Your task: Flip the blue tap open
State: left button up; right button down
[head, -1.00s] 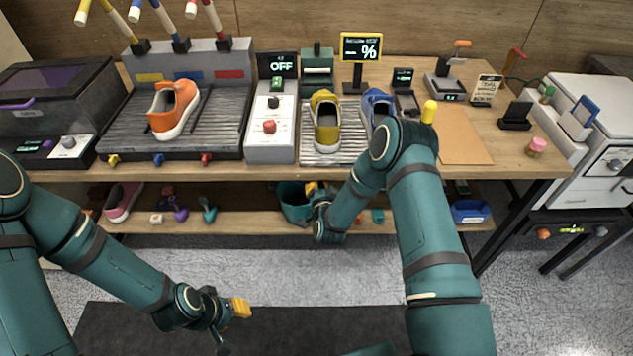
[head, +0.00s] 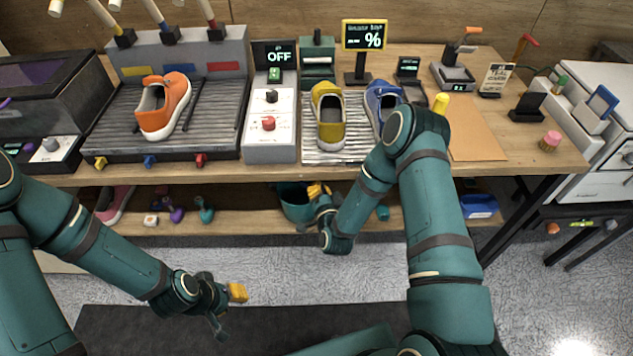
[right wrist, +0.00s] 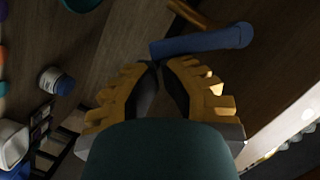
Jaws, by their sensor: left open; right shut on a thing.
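The small blue tap (head: 149,161) sits on the front edge of the grey ribbed station (head: 125,130), between a yellow tap (head: 100,162) and a red tap (head: 200,160). My left gripper (head: 236,300) is open and empty, low in front of the table and well below the blue tap. My right gripper (head: 318,190) is at the lower shelf by a teal bucket (head: 292,205), to the right of the blue tap. In the right wrist view, its yellow-padded fingers (right wrist: 160,68) close together near a blue bar-shaped thing (right wrist: 205,40); what they hold is unclear.
An orange sneaker (head: 163,103) rests on the station. A white control box (head: 271,125) and a yellow-green sneaker (head: 330,115) stand to its right. The lower shelf (head: 245,222) holds small loose items under the table edge. Open floor lies in front.

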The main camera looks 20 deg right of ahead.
pick_arm(q)
jog(key=shift+w+a+f+b, duration=0.3)
jog(key=shift+f+b, duration=0.15)
jog(key=shift+f, duration=0.15)
jog(key=shift+w+a+f+b, duration=0.15)
jog(key=shift+w+f+b, duration=0.15)
jog(key=shift+f+b, duration=0.2)
pick_arm(e)
jog(key=shift+w+a+f+m+t+y, duration=0.15)
jog(key=shift+a+f+m, duration=0.4)
jog(key=shift+f+m, duration=0.05)
jog(key=shift+w+a+f+m+t+y, duration=0.1)
jog(key=shift+a+f+m+t+y, duration=0.05)
jog(key=shift+a+f+m, duration=0.4)
jog(key=shift+f, duration=0.1)
